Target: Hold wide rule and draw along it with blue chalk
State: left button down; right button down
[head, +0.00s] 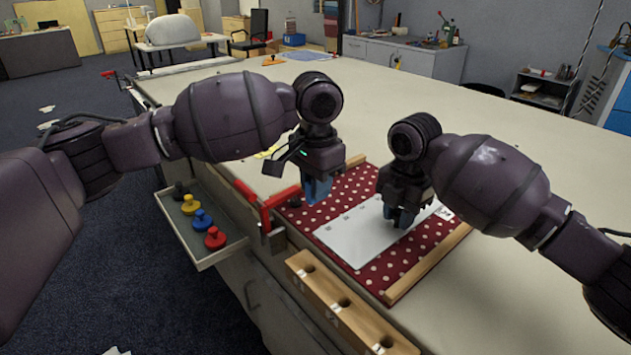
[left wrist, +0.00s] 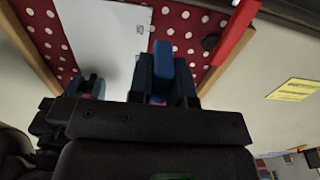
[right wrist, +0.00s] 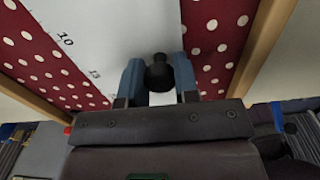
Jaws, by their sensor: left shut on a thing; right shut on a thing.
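The wide rule (head: 362,238) is a flat white plate with small marks and numbers. It lies on the red cloth with white dots (head: 300,214). My right gripper (head: 403,214) is shut on the rule's dark round knob (right wrist: 159,73), over its right part. My left gripper (head: 318,190) is shut on the blue chalk (left wrist: 162,58), a bright blue piece between its fingers. It is over the cloth by the rule's far left side. I cannot tell whether the chalk touches the cloth.
Wooden strips (head: 428,264) flank the cloth. A red bar (head: 280,197) stands at the left table edge. A side tray (head: 207,252) holds several coloured knobbed pieces. A wooden block with holes (head: 345,308) is at the front. The table beyond is mostly clear.

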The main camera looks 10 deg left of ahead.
aim_at(339, 212)
pick_arm(q)
jog(key=shift+f, duration=2.7)
jog(key=shift+f, duration=0.5)
jog(key=shift+w+d, duration=0.1)
jog(key=shift+w+d+r, duration=0.1)
jog(key=shift+w+d, duration=0.4)
jog(key=shift+w, duration=0.25)
jog(key=shift+w+d, duration=0.6)
jog(key=shift+w, duration=0.2)
jog(key=shift+w+d, duration=0.1)
jog(key=shift+w, duration=0.05)
jog(key=shift+w+d+f, duration=0.2)
jog(key=shift+w+d, duration=0.3)
jog(key=shift+w, duration=0.15)
jog(key=shift+w, duration=0.1)
